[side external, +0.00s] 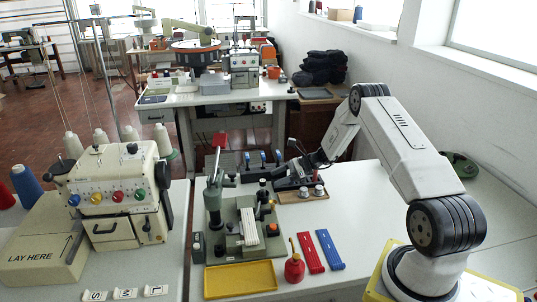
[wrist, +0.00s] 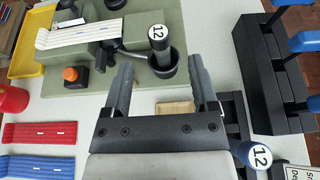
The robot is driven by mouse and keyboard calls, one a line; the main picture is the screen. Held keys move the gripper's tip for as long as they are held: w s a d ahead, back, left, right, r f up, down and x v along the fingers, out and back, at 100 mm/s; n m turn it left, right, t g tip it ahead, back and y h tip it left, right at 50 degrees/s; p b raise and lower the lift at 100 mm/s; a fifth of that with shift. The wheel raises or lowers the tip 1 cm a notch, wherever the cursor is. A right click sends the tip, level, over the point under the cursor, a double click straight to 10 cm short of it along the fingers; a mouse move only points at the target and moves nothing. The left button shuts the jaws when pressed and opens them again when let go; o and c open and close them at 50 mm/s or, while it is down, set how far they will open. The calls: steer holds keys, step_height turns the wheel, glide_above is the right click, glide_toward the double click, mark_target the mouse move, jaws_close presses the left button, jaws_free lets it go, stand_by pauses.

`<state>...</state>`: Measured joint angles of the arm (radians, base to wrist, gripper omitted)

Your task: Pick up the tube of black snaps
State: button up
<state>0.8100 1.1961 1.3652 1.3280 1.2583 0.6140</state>
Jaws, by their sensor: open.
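A dark tube (wrist: 160,45) with a white end marked 12 stands in a black cup on the green machine base (wrist: 112,77). It looks like the tube of black snaps, but its contents do not show. In the side external view the dark tube (side external: 262,186) stands at the right of the green machine. My gripper (wrist: 161,72) is open and empty, its fingers pointing toward the cup with a gap between them. The tube and cup appear beyond the fingertips; whether they are level with it I cannot tell. My gripper (side external: 281,184) is also small and dark in the side external view.
A black rack (wrist: 268,75) with blue handles or tubes is at the right of the wrist view. A blue piece marked 12 (wrist: 257,155) is near my gripper. An orange button (wrist: 71,74), red strip (wrist: 40,133), blue strip (wrist: 40,166) and yellow tray (side external: 240,279) lie around.

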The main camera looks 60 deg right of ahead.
mark_target(258, 195)
steer(key=shift+x, duration=3.9)
steer(key=shift+r, duration=0.15)
jaws_close()
